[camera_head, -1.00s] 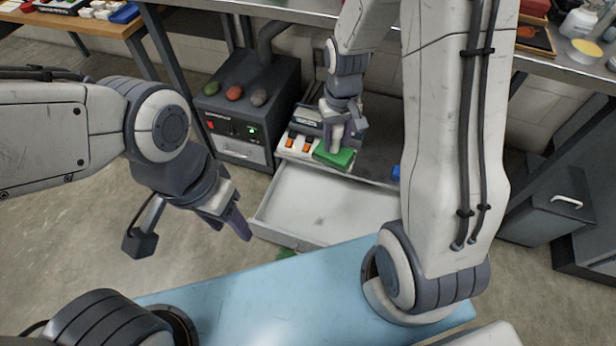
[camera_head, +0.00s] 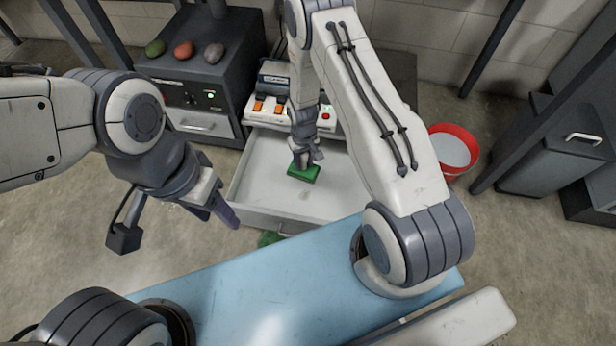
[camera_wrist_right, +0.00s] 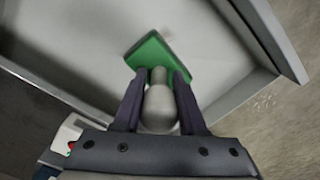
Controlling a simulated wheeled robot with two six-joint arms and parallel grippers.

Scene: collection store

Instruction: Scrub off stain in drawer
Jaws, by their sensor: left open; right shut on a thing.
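The open drawer (camera_head: 258,190) is pale grey inside and lies below the bench unit. My right gripper (camera_head: 306,157) is shut on a green scrubber (camera_head: 303,174), whose grey knob sits between the fingers in the right wrist view (camera_wrist_right: 160,102). The scrubber is inside the drawer outline, just behind the mark; I cannot tell whether its pad touches the floor. My left gripper (camera_head: 222,208) is open and empty, left of the drawer's front.
A dark machine (camera_head: 205,90) with several coloured stones on top stands left of the drawer. A control panel (camera_head: 268,103) sits behind it. A red bucket (camera_head: 462,175) stands on the right. A green thing (camera_head: 268,238) lies before the drawer, beside my blue base top.

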